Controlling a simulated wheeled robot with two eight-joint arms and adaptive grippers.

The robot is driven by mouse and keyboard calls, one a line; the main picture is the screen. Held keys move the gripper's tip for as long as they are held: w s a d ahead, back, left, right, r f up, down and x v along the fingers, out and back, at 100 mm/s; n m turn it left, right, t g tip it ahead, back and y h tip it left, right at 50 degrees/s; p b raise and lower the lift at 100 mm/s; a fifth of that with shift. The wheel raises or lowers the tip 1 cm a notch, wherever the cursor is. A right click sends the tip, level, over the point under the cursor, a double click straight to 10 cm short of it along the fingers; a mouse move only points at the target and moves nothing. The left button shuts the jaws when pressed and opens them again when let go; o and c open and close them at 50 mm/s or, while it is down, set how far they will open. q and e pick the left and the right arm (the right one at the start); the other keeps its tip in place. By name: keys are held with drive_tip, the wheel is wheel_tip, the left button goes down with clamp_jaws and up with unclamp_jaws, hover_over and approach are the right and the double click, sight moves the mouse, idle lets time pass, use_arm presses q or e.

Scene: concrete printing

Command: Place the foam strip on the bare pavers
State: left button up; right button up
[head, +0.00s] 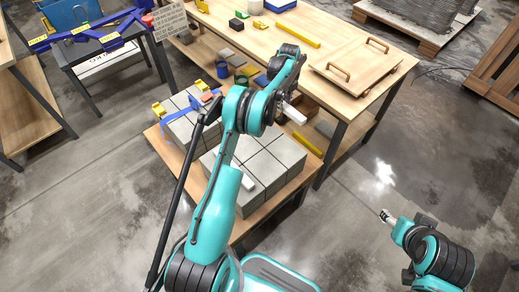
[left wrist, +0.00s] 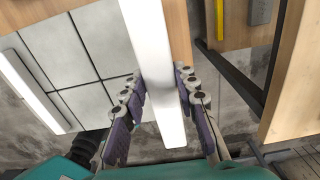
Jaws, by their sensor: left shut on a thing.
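My left gripper (head: 284,98) is shut on a white foam strip (head: 294,113). In the left wrist view the fingers (left wrist: 160,84) press on both sides of this strip (left wrist: 153,35), which runs lengthwise between them. The strip is held above the right edge of the paver bench, beside the grey pavers (head: 282,152). A second white strip (head: 248,183) lies on the pavers, partly hidden by my left arm; it also shows in the left wrist view (left wrist: 32,88). My right gripper (head: 387,216) is low at the right, over the floor, away from the pavers; its fingers are too small to read.
Another paver stack (head: 182,127) with blue and yellow tools stands left of my arm. Behind is a long wooden workbench (head: 345,37) with a handled board (head: 362,68) and a yellow bar (head: 298,34).

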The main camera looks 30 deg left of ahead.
use_arm(q)
drive_tip(key=b, duration=0.3)
hover_over(272, 142)
wheel_tip(272, 142, down, 6)
drive_tip(key=shift+w+f, duration=0.15)
drive_tip(key=shift+f, duration=0.1)
drive_tip(key=shift+f+b, duration=1.05)
drive_tip(key=shift+f, duration=0.95)
drive_tip(key=shift+f, duration=0.1)
drive_tip(key=o, duration=0.9)
